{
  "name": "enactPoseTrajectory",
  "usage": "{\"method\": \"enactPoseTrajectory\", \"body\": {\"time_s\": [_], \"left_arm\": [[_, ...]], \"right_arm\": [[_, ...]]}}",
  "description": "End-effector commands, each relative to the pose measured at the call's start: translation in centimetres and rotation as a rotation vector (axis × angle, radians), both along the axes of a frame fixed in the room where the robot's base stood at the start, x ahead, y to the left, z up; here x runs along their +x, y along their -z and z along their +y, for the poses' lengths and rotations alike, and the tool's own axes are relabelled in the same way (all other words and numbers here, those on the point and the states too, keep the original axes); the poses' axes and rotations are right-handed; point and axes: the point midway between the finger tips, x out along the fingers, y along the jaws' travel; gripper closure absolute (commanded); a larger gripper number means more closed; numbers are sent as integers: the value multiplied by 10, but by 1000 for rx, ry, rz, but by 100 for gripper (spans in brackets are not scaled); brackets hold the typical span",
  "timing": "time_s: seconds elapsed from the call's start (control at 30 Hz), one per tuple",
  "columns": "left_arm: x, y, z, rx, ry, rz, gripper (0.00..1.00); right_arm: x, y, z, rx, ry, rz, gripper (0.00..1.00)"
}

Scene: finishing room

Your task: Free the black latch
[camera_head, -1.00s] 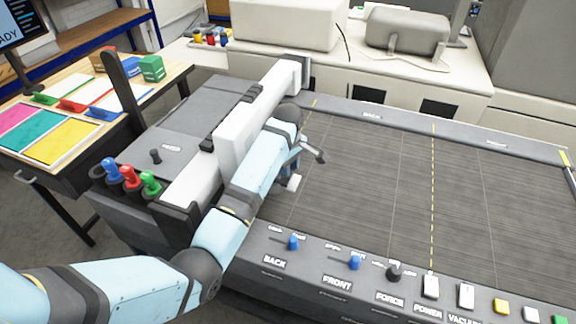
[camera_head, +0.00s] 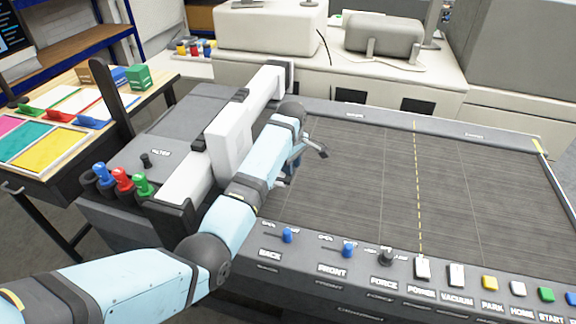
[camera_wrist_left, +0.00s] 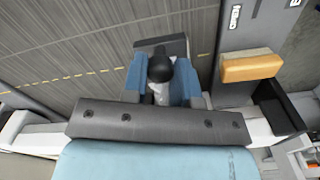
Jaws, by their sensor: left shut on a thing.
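My left gripper (camera_wrist_left: 164,84) is shut on a black round knob (camera_wrist_left: 160,68), held between its blue finger pads in the left wrist view. I take this knob to be the black latch; what lies under it is hidden by the fingers. In the head view, my left gripper (camera_head: 291,170) is beside the white gantry beam (camera_head: 232,140), low over the left part of the dark cutting bed (camera_head: 350,180). My arm hides most of the fingers and the knob there. My right gripper is in neither view.
A control panel with BACK (camera_head: 288,235), FRONT (camera_head: 347,250) and FORCE (camera_head: 386,257) knobs runs along the bed's front. Blue, red and green holders (camera_head: 122,178) stand left of the gantry. An orange block (camera_wrist_left: 250,66) is right of the gripper in the wrist view. The bed's right side is clear.

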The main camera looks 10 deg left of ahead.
Motion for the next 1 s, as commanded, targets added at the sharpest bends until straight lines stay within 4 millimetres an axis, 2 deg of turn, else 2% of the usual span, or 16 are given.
{"method": "enactPoseTrajectory", "body": {"time_s": [0.03, 0.07, 0.1, 0.17, 0.43, 0.57, 0.67, 0.93, 1.0], "left_arm": [[-1, 0, -4, -6, 4, 2, 100], [-1, 0, -4, -6, 4, 2, 69], [-1, 0, -4, -6, 4, 2, 60], [-1, 0, -3, -5, 4, 1, 48], [-1, 0, -2, -4, 2, 1, 48], [0, -8, -2, -4, 2, -1, 48], [0, -23, -2, -5, 2, -3, 48], [0, -86, -3, -4, 3, -4, 48], [0, -107, -4, -5, 4, -2, 48]], "right_arm": [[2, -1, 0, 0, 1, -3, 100], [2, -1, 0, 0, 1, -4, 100], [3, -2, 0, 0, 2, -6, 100], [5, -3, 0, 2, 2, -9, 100], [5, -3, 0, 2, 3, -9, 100], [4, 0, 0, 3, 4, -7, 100], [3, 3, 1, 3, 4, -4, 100], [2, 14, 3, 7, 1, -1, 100], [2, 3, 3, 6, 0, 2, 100]]}}
